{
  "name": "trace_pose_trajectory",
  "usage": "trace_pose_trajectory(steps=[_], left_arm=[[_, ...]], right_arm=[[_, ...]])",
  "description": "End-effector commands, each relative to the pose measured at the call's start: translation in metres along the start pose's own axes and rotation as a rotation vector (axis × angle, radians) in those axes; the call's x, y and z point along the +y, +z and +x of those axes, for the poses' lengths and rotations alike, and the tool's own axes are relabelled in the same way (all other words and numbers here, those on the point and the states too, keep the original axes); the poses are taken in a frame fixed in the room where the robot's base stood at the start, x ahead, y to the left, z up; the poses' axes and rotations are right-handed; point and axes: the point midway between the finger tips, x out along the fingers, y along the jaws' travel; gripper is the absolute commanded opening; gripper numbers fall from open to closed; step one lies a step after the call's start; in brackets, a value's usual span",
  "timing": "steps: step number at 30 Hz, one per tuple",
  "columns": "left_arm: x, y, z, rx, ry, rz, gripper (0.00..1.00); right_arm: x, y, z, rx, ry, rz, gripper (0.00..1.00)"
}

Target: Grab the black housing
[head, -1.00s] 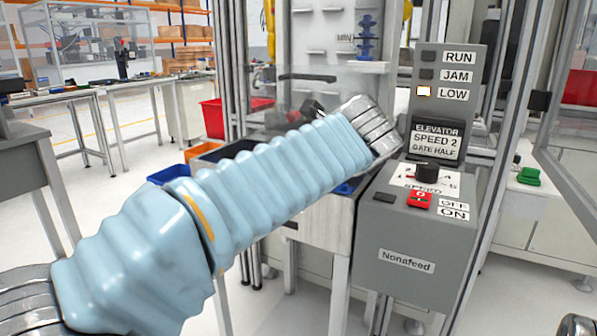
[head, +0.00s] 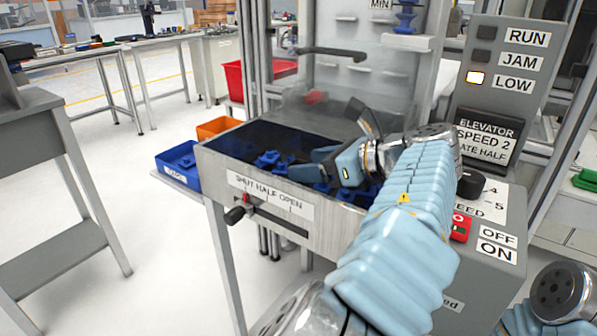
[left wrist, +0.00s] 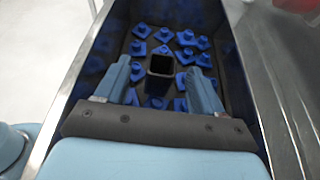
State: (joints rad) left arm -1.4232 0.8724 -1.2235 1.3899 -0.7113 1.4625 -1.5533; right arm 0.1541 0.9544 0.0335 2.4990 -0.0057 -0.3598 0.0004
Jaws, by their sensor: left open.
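The black housing (left wrist: 160,66) is a small, square, open-topped black piece among several blue parts (left wrist: 187,38) in the hopper (head: 215,160). My left gripper (head: 323,138) is over the hopper. In the left wrist view its two fingers stand apart, one on each side of the housing, with gaps between. They do not seem to touch it; their height above it is hard to judge. I cannot make out the housing in the head view. My right gripper is out of view; only part of my right arm shows at the lower right.
The grey control box (head: 500,265) stands close to the right of the hopper. A blue bin (head: 180,168) and an orange bin (head: 218,127) sit at its left. The hopper's metal walls enclose my gripper. A red bin (head: 235,80) is behind.

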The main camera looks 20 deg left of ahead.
Motion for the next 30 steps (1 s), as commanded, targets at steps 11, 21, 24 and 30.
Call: trace_pose_trajectory(steps=[11,21,24,30], left_arm=[[-0.002,-0.002,0.054,0.001,-0.001,-0.001,0.68],[-0.003,-0.001,0.057,0.002,-0.004,-0.001,0.56],[-0.003,-0.001,0.057,0.002,-0.004,-0.001,0.41],[-0.003,-0.001,0.057,0.002,-0.004,-0.001,0.13]], right_arm=[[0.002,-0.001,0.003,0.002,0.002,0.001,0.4],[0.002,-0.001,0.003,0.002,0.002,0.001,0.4],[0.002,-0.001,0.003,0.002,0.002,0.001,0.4],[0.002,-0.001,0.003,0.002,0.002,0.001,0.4]])
